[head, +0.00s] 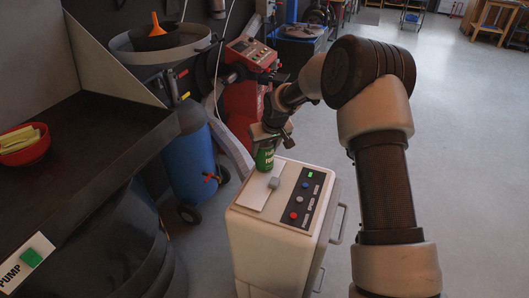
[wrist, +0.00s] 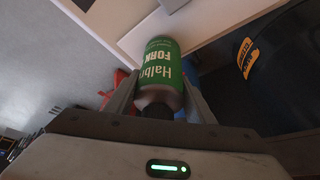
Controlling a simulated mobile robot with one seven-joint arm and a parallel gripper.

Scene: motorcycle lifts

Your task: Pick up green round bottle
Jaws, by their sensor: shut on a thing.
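The green round bottle (head: 265,158) is at the back left edge of the white cabinet's top, directly under my gripper (head: 268,143) in the head view. In the wrist view, the bottle (wrist: 160,72) has a green label with white lettering, and its dark end points toward the camera. My gripper (wrist: 160,98) is shut on it, one finger on each side. I cannot tell whether the bottle's base touches the cabinet top.
The white cabinet (head: 268,230) has a panel of buttons and a side handle. A blue tank (head: 190,150) and a red machine (head: 243,98) stand behind it. A dark bench (head: 85,150) with a red bowl (head: 24,150) is at left. Floor at right is clear.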

